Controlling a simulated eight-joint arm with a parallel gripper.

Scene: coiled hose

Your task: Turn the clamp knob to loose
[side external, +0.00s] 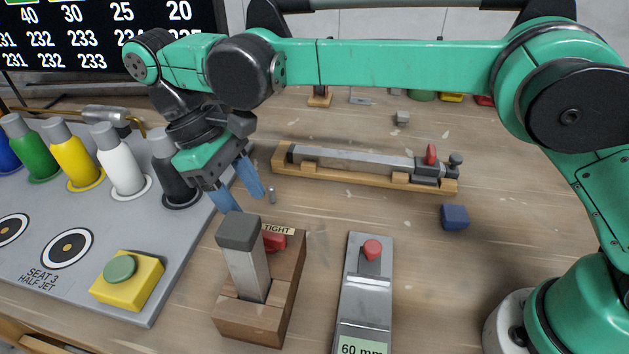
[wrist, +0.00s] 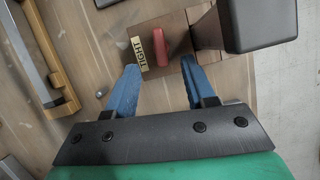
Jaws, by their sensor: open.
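The clamp knob is a small red handle (side external: 274,241) on the wooden clamp block (side external: 250,318), beside a label reading TIGHT (side external: 279,229). A metal bar with a dark grey cap (side external: 240,231) stands up from the block and partly hides the knob in the side view. In the wrist view the red knob (wrist: 160,47) lies beyond my fingertips, with the TIGHT label (wrist: 138,52) to its left. My gripper (side external: 241,180) is open and empty, above and behind the block. Its blue fingers also show in the wrist view (wrist: 160,72), apart from the knob.
A gauge with a red button (side external: 372,250) lies right of the block. A long bar in a wooden cradle (side external: 365,168) lies behind. A blue cube (side external: 454,217) sits at right. A grey board with coloured bottles and a yellow button box (side external: 127,281) fills the left.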

